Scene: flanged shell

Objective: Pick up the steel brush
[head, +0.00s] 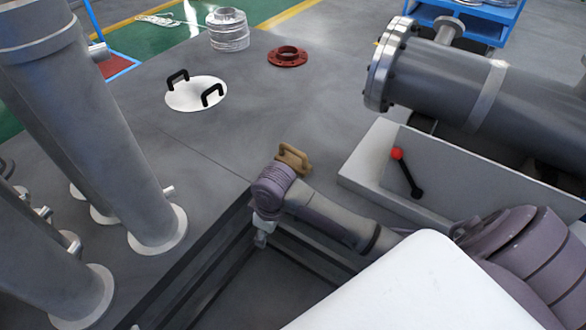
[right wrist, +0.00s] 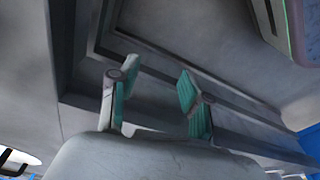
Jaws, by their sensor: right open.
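A tan, brush-like piece with a raised handle (head: 293,158), likely the steel brush, rests on the grey platform just behind my right wrist in the head view. My wrist hides part of it, and no bristles show. My right gripper (head: 262,238) points down over the recessed pit edge, to the lower left of the brush and apart from it. In the right wrist view, its teal-padded fingers (right wrist: 153,92) are spread with nothing between them, and the brush cannot be made out. My left gripper is not in view.
A large flanged shell (head: 440,75) lies at the right, beside a grey block with a red-knobbed lever (head: 405,170). Grey columns (head: 95,130) stand at the left. A white disc with black handles (head: 195,94) and a red flange (head: 288,57) lie further back. The platform's middle is clear.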

